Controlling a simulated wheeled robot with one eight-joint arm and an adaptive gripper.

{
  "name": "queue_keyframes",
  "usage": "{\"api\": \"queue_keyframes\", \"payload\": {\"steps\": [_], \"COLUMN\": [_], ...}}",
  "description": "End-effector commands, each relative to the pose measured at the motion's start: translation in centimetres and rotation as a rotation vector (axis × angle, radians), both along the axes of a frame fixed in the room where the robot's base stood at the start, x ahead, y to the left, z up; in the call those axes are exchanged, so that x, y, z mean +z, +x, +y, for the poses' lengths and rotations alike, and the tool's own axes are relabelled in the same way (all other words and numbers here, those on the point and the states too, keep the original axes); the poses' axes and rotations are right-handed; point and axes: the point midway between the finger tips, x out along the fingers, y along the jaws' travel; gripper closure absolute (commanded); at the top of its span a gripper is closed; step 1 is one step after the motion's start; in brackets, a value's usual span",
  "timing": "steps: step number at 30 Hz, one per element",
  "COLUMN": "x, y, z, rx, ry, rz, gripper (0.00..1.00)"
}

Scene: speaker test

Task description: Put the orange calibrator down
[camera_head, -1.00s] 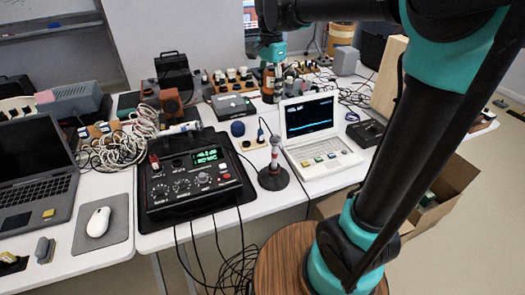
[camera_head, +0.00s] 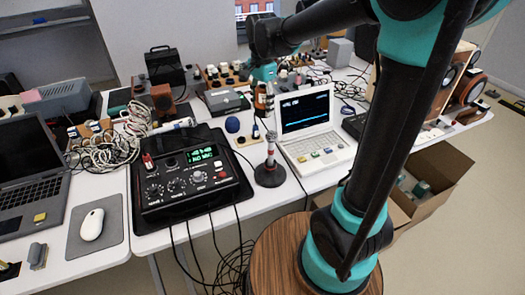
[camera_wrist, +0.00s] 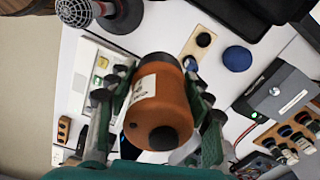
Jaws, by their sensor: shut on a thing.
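The orange calibrator (camera_wrist: 160,112) is a short orange-brown cylinder with a white label and a dark round spot on its near end. My gripper (camera_wrist: 158,108) is shut on it, with one dark green finger on each side in the wrist view. In the head view the calibrator (camera_head: 261,97) hangs under my gripper (camera_head: 262,92), left of the white laptop's screen and behind the microphone. The wrist view looks down on the white table (camera_wrist: 150,40) beyond it. I cannot tell whether its far end touches the table.
The white laptop (camera_head: 318,152) stands close on the right. A microphone on a round base (camera_head: 270,172), a blue ball (camera_head: 232,125) and a small tan board (camera_wrist: 198,42) are near. The black meter (camera_head: 188,180) is front left. A little bare table shows between them.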

Motion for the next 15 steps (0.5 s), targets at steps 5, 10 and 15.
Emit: {"api": "queue_keyframes", "payload": {"steps": [5, 10, 15], "x": [-4.2, -8.3, -12.1], "y": [0.1, 0.1, 0.1], "z": [0.0, 0.0, 0.0], "rx": [0.000, 0.000, 0.000], "ry": [0.000, 0.000, 0.000], "rz": [0.000, 0.000, 0.000], "gripper": [0.94, 0.94, 0.94]}}
